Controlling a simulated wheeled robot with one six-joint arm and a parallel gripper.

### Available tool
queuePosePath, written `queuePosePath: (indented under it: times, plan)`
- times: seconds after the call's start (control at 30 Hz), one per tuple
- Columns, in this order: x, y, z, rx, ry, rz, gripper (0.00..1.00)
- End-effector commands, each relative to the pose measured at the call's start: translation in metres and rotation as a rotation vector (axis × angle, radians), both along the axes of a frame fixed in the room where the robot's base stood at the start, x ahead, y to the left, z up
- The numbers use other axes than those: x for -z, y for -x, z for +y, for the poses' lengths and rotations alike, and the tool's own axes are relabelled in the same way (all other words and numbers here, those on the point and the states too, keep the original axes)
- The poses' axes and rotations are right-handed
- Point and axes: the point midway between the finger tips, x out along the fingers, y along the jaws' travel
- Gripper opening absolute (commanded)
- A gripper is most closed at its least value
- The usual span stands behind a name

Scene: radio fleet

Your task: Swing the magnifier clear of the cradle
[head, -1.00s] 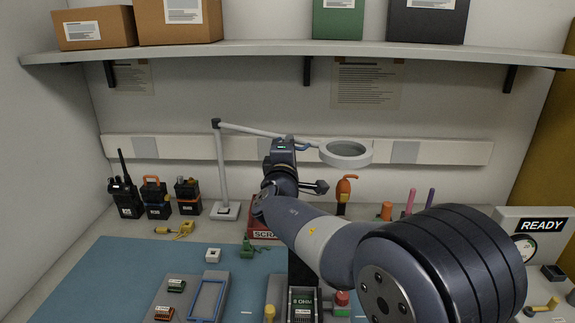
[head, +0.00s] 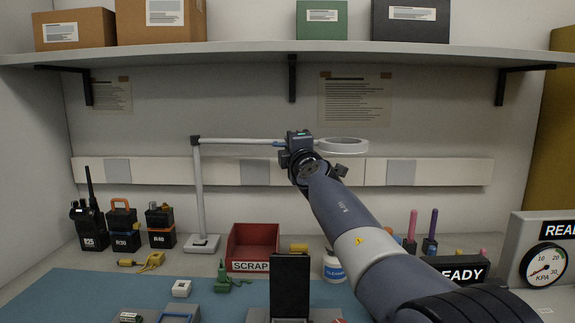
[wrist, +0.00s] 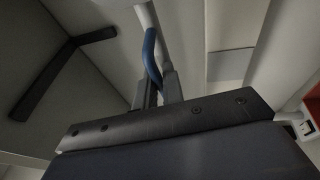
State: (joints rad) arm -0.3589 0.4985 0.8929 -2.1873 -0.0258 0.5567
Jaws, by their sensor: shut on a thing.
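The magnifier has a white ring head (head: 343,145) on a thin white arm, carried by an upright post (head: 199,190) at the left. My gripper (head: 284,144) is at the magnifier's arm, just left of the ring head. In the wrist view my gripper's fingers (wrist: 160,88) are shut on the magnifier's blue handle (wrist: 151,55). A black upright panel on a grey block, seemingly the cradle (head: 290,285), stands low at the front centre. The ring head is up and behind it, to its right. The cradle's inside cannot be seen.
Several radios and packs (head: 123,226) stand at the left. A gauge box (head: 543,262) is at the right. The shelf (head: 260,52) runs above my gripper.

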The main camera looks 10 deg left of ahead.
Motion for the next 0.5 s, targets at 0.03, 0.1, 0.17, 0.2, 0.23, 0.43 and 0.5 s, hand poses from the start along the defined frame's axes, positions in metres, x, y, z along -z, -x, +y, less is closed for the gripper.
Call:
queuePosePath:
  times: [0.03, 0.1, 0.17, 0.2, 0.23, 0.43, 0.5]
  plan:
    - [0.004, -0.005, 0.0, -0.017, 0.001, 0.001, 0.0]
    - [0.003, -0.01, -0.001, -0.037, 0.002, 0.003, 0.0]
    - [0.003, -0.015, -0.001, -0.056, 0.002, 0.005, 0.0]
    - [0.002, -0.017, -0.001, -0.067, 0.003, 0.004, 0.0]
    - [0.002, -0.019, -0.001, -0.074, 0.003, 0.006, 0.0]
    - [0.002, -0.029, -0.002, -0.118, 0.003, 0.003, 0.0]
    - [0.001, -0.031, -0.002, -0.128, 0.003, 0.0, 0.0]
